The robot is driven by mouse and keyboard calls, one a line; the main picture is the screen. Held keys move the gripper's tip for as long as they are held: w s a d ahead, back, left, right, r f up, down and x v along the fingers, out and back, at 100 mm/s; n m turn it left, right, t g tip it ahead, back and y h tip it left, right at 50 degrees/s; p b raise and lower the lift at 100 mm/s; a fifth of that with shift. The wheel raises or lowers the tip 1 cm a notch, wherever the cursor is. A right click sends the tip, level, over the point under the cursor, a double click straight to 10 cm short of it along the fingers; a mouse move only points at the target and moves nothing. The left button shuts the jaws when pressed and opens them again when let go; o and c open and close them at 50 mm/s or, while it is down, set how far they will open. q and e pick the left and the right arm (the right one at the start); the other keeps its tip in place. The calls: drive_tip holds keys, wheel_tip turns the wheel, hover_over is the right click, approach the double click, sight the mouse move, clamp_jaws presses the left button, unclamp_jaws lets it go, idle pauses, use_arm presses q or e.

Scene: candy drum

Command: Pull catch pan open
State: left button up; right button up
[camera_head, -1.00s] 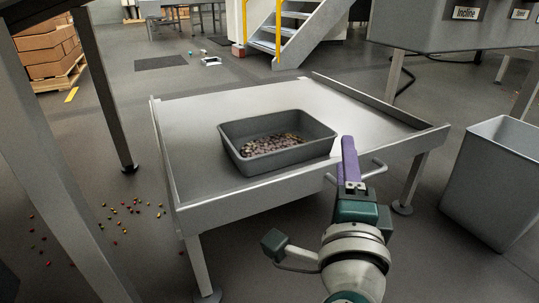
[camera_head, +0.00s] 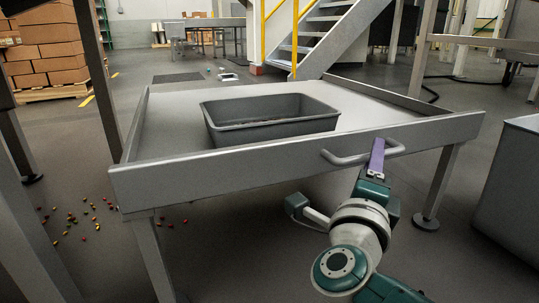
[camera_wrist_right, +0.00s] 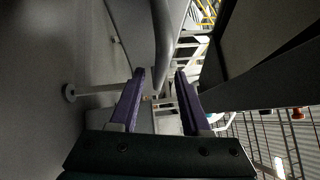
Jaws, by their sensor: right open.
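The catch pan is a wide metal tray on legs; its front wall (camera_head: 240,175) faces me and carries a bar handle (camera_head: 345,161). A grey bin (camera_head: 270,133) stands on the pan, its contents barely visible from this low angle. My right gripper (camera_head: 377,150) has purple fingers and is at the right part of the handle. In the right wrist view the open fingers (camera_wrist_right: 160,75) point toward the handle (camera_wrist_right: 163,35), which lies between or just beyond their tips; I cannot tell if they touch it. My left gripper is not in view.
A grey container (camera_head: 512,190) stands on the floor at the right. Small coloured candies (camera_head: 75,220) lie scattered on the floor at left. Stairs with yellow rails (camera_head: 320,35) and stacked boxes (camera_head: 45,50) stand behind.

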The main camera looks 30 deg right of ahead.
drive_tip(key=shift+x, duration=1)
drive_tip(key=shift+a, duration=0.1)
drive_tip(key=shift+c, duration=0.4)
clamp_jaws()
